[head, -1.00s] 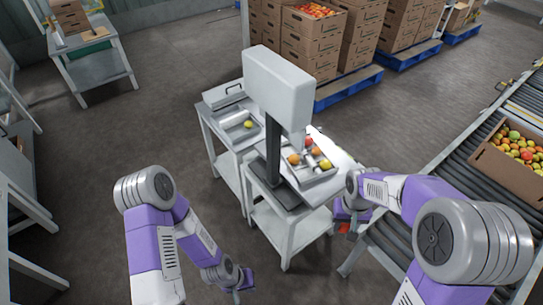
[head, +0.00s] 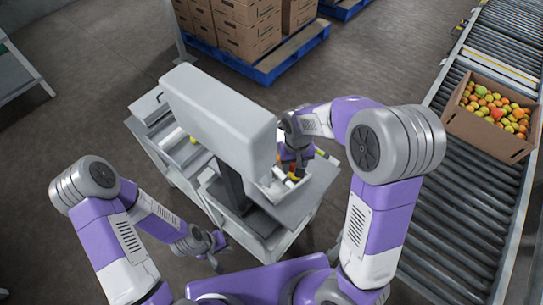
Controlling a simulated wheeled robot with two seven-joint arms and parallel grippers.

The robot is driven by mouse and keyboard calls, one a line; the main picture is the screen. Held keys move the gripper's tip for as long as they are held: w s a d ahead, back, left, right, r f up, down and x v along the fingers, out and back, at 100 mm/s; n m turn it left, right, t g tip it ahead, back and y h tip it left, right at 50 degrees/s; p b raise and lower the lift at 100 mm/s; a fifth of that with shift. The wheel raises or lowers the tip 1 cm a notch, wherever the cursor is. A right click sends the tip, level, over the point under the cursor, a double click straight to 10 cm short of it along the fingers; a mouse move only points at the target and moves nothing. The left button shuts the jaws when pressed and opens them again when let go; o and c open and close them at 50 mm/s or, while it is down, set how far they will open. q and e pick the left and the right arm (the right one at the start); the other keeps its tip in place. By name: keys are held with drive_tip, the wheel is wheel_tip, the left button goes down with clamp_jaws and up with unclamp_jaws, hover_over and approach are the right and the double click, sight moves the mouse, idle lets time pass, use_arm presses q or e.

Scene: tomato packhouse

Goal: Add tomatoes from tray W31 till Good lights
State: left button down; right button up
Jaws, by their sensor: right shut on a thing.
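A scale with a big pale display head (head: 220,110) on a dark post stands on a small table. The display's face and lights are turned away from me. A shallow metal tray (head: 268,190) lies on the scale, partly hidden by the display and my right arm. My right gripper (head: 295,168) is over this tray, shut on a tomato that its fingers mostly hide. Bits of orange and yellow tomato show around it. Another tray (head: 180,153) with a yellow tomato (head: 193,140) sits on the table to the left. No W31 label is readable. My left gripper (head: 217,247) hangs low, away from the trays; its jaws are unclear.
A roller conveyor (head: 470,170) runs along the right, carrying a cardboard box (head: 485,135) full of mixed tomatoes. Stacked cartons (head: 240,30) stand on a blue pallet (head: 262,70) at the back. A grey table (head: 20,80) is at the far left. Floor between is clear.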

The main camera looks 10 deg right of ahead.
drive_tip(key=w+a+f+m+b, duration=0.1)
drive_tip(key=w+a+f+m, duration=0.25)
drive_tip(key=f, duration=0.25)
drive_tip(key=b, duration=0.3)
hover_over(276, 191)
drive_tip(key=shift+n, duration=0.25)
wheel_tip(276, 191, down, 7)
drive_tip(key=shift+f+b, duration=0.7)
drive_tip(key=shift+f, duration=0.1)
drive_tip(key=shift+f+b, duration=0.55)
drive_tip(key=shift+b, duration=0.1)
drive_tip(key=o, duration=0.8)
drive_tip(key=shift+c, duration=1.3)
drive_tip(key=shift+r, duration=0.1)
